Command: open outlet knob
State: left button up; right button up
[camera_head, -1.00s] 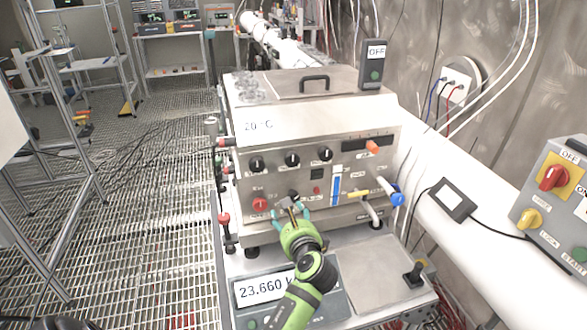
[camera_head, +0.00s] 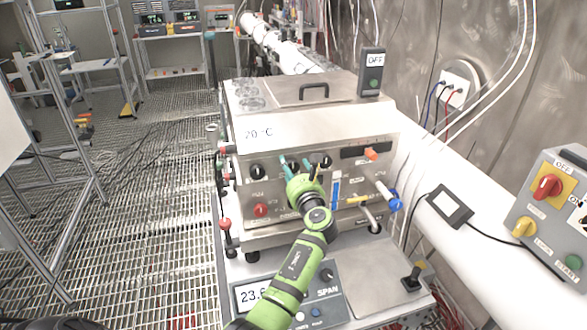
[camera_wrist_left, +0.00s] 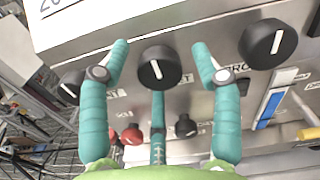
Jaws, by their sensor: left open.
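The steel bath unit's front panel has a row of black knobs with white pointer lines. The middle knob (camera_head: 293,164) shows its pointer nearly upright in the left wrist view (camera_wrist_left: 160,68). Its label is mostly hidden; only end letters like "ET" show, so I cannot confirm it reads outlet. My left gripper (camera_head: 297,162) is open, its teal fingers either side of this knob with visible gaps, holding nothing. The third finger is below it in the wrist view. A left knob (camera_head: 257,171) and right knob (camera_head: 326,161) flank it. My right gripper is not in view.
Below are a red knob (camera_head: 261,210) and a blue-marked gauge (camera_head: 336,188). A blue-ended valve handle (camera_head: 394,203) sticks out at the right. A control box (camera_head: 552,205) stands far right.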

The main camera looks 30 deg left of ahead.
pick_arm(q)
jog(key=c, duration=1.1)
jog(key=shift+c, duration=0.2)
